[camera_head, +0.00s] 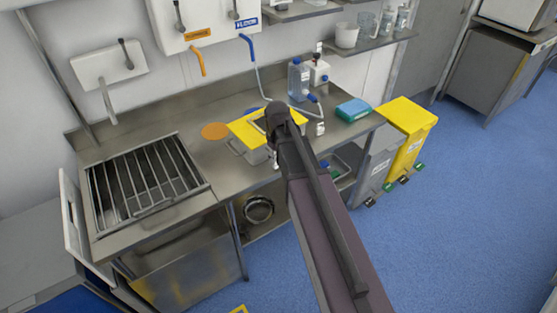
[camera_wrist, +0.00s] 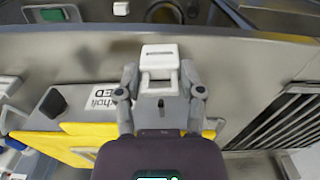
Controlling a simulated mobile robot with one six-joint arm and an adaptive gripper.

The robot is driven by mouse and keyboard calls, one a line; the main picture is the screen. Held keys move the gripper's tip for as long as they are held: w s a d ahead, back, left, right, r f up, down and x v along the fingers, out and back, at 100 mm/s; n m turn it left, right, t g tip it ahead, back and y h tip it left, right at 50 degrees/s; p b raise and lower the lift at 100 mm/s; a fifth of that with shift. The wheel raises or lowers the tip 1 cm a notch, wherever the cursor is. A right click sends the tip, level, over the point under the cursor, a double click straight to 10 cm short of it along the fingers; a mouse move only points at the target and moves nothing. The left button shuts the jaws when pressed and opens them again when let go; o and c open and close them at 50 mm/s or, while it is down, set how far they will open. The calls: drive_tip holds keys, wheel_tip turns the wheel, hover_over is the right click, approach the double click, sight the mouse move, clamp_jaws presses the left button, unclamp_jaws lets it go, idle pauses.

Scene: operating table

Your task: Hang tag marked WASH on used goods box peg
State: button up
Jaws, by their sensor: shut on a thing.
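My gripper (camera_wrist: 160,80) is shut on a small white tag (camera_wrist: 160,57) with a raised loop-like frame. A dark line of print on the tag is too small to read. In the head view my arm hides the gripper. A metal box with a yellow rim (camera_head: 243,131) stands on the counter, partly behind my arm. In the wrist view its yellow rim (camera_wrist: 70,140) and a label ending in "ED" (camera_wrist: 101,98) show upside down, left of and below the tag. A black rounded part (camera_wrist: 52,101) is beside the label. I cannot make out a peg for certain.
The steel counter (camera_head: 195,160) has a rack over a basin (camera_head: 145,180) at left. An orange disc (camera_head: 215,131), a bottle (camera_head: 299,78) and a blue-green pack (camera_head: 353,109) are on it. A grey bin (camera_head: 376,168) and a yellow bin (camera_head: 410,120) stand at right.

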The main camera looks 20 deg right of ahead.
sight(269, 151)
drive_tip(key=shift+w+a+f, duration=0.1)
drive_tip(key=shift+w+a, duration=0.25)
drive_tip(key=shift+w, duration=0.5)
drive_tip(key=shift+w+a+f, duration=0.1)
drive_tip(key=shift+w+a, duration=0.25)
drive_tip(key=shift+w, duration=0.5)
drive_tip(key=shift+w+a+f+b, duration=0.25)
drive_tip(key=shift+w+f+b, duration=0.15)
drive_tip(key=shift+w+b, duration=0.2)
drive_tip(key=shift+s, duration=0.1)
drive_tip(key=o, duration=1)
drive_tip(key=shift+r, duration=0.1)
